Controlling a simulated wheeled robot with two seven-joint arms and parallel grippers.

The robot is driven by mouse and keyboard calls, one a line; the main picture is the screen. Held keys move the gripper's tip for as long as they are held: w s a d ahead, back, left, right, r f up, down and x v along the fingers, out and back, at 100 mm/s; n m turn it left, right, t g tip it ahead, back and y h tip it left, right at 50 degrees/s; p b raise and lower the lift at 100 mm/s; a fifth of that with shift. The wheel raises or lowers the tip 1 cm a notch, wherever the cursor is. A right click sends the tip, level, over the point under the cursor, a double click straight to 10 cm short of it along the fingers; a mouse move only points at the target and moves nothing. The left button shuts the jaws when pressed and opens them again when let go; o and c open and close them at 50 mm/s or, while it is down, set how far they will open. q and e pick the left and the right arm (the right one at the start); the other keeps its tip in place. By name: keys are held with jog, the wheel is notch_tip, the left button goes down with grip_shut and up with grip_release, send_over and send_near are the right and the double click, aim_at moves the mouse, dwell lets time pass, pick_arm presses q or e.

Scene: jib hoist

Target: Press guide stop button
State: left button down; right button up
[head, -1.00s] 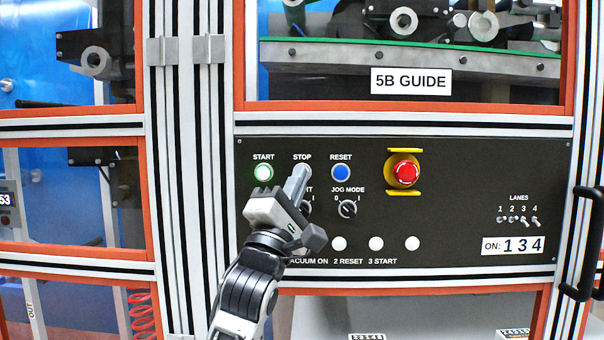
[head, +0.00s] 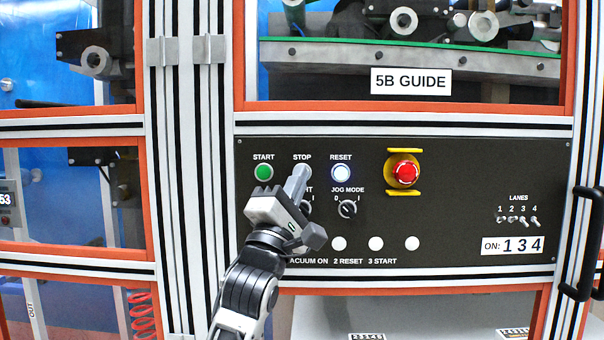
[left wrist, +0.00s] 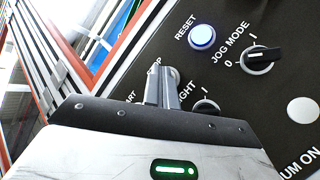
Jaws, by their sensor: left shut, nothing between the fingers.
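The black control panel (head: 450,210) sits under the "5B GUIDE" sign (head: 411,81). The stop button is hidden behind my left gripper's fingertips, just under its STOP label (head: 302,157). My left gripper (head: 301,172) is shut and empty, its tips at the stop button's place. In the left wrist view the shut fingers (left wrist: 164,88) also cover that spot, partly hiding the label. The green start button (head: 263,172) is unlit, left of the fingers. The reset button (head: 341,173) glows white-blue to the right, and also shows in the left wrist view (left wrist: 202,37). My right gripper is not in view.
A red emergency stop (head: 405,172) with yellow guards is further right. The jog mode knob (head: 347,209) is below reset, and another knob is partly hidden by my gripper. Lane toggles (head: 518,220) and a black door handle (head: 583,245) are at right.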

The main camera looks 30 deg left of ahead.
pick_arm(q)
jog(key=shift+s+d, duration=0.4)
jog(key=shift+s, duration=0.25)
jog(key=s+d, duration=0.1)
jog(key=s, duration=0.1)
jog(key=s+d, duration=0.1)
jog(key=s, duration=0.1)
jog(key=shift+s+d+p, duration=0.1)
jog(key=shift+d+p, duration=0.2)
jog(key=shift+p, duration=0.1)
dwell(0.5)
